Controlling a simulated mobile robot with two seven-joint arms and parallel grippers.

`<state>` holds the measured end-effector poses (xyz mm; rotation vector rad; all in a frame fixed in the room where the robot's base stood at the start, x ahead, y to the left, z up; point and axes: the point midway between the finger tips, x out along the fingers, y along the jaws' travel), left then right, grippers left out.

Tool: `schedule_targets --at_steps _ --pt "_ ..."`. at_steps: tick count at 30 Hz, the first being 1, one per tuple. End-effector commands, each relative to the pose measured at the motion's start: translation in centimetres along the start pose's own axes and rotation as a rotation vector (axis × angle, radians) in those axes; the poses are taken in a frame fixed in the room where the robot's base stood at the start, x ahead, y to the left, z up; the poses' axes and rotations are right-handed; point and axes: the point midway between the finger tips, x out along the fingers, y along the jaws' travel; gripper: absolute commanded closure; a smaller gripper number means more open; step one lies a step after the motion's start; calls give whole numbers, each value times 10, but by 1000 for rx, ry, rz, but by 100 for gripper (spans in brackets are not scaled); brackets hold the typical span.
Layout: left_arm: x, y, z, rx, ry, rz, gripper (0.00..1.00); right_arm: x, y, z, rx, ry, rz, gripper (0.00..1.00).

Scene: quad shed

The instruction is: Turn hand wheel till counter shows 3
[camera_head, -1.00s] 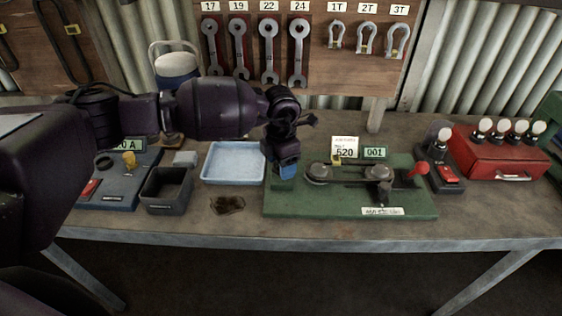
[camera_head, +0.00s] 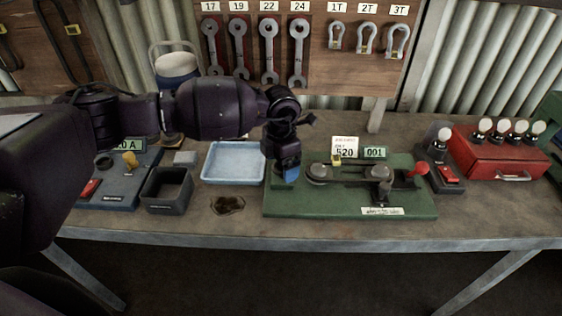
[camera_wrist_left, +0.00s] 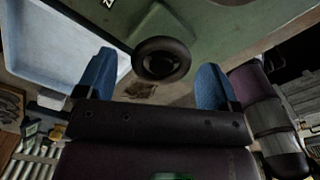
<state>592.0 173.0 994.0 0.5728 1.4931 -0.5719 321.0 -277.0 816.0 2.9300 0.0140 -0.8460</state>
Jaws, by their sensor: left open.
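The green board (camera_head: 340,204) lies on the bench and carries two round dark parts joined by a bar, plus a red knob (camera_head: 418,169). The small counter (camera_head: 375,152) at its back reads 001. My left gripper (camera_head: 291,175) hangs over the board's left end, open. In the left wrist view a dark round hand wheel (camera_wrist_left: 162,58) on a green mount shows between and beyond the two blue fingertips of the gripper (camera_wrist_left: 155,82); I cannot tell whether they touch it. In the head view the gripper hides this wheel. My right gripper is out of view.
A pale blue tray (camera_head: 233,178) and a dark open bin (camera_head: 167,205) stand left of the board. A lamp with a red switch (camera_head: 445,174) and a red box (camera_head: 500,168) with several bulbs stand right. A card (camera_head: 345,146) reading 520 stands behind the board.

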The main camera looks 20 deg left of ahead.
Motion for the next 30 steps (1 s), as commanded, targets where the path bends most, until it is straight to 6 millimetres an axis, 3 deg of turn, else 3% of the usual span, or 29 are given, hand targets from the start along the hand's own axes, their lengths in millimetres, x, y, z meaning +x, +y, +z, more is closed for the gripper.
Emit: schedule_targets --at_steps 5,21,30 --pt "-9 0 1 1 -2 0 14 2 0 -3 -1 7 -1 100" --pt "-95 0 0 0 -2 1 14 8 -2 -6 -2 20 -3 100" --pt "-108 0 0 0 0 0 14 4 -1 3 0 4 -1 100"
